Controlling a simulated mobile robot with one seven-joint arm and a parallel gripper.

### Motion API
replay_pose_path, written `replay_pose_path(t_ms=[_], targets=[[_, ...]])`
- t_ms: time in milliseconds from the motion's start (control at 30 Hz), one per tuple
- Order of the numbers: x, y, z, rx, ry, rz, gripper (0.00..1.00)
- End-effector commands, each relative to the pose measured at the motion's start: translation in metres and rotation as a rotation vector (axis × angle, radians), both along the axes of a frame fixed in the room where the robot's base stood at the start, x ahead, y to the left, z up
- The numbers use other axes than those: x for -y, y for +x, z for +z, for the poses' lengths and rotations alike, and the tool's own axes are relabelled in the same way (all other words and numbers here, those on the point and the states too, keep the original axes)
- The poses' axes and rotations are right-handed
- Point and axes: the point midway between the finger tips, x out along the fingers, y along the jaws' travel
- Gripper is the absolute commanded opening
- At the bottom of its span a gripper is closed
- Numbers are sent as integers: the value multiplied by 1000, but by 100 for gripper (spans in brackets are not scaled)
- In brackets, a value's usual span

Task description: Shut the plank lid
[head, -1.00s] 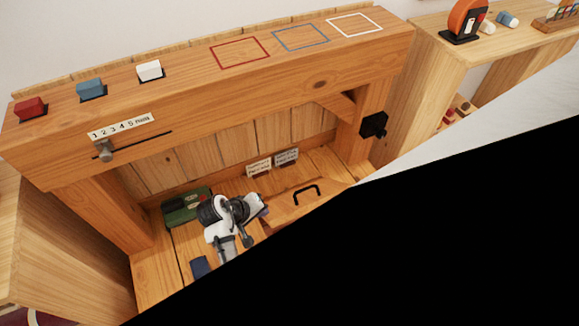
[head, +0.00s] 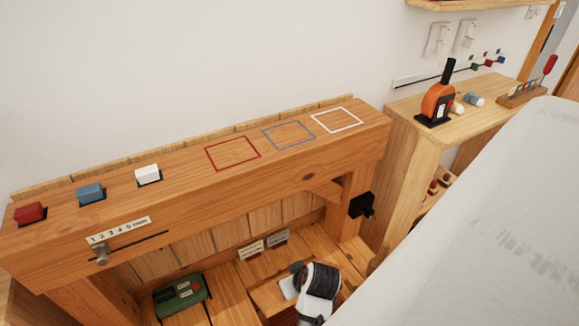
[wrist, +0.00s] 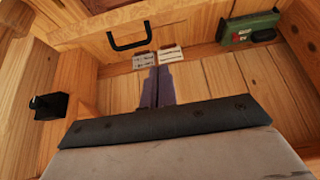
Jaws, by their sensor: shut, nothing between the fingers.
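The plank lid (wrist: 165,26) is a wooden board with a black bar handle (wrist: 130,38), at the top of the wrist view. In the head view part of a board that looks like the lid (head: 266,292) shows beside my arm; its handle is hidden there. My gripper (wrist: 157,69) is shut and empty. Its dark fingers point toward two small labels (wrist: 169,54) near the handle. I cannot tell whether the fingertips touch anything, or how far the lid is tilted.
A green box (head: 181,293) sits on the planks to the left of my arm. A black block (head: 362,205) sticks out from the right post. The thick beam (head: 307,177) above carries coloured blocks. A pale surface (head: 490,220) fills the right side.

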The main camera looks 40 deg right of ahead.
Motion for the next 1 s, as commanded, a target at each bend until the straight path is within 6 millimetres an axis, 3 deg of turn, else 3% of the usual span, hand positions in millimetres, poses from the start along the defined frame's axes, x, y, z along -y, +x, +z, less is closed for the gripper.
replay_pose_path(t_ms=[367,600,1000], targets=[[9,40,-68,-3,2,0,0],[4,17,-91,-4,2,-3,0],[2,12,-97,-1,-1,-1,0]])
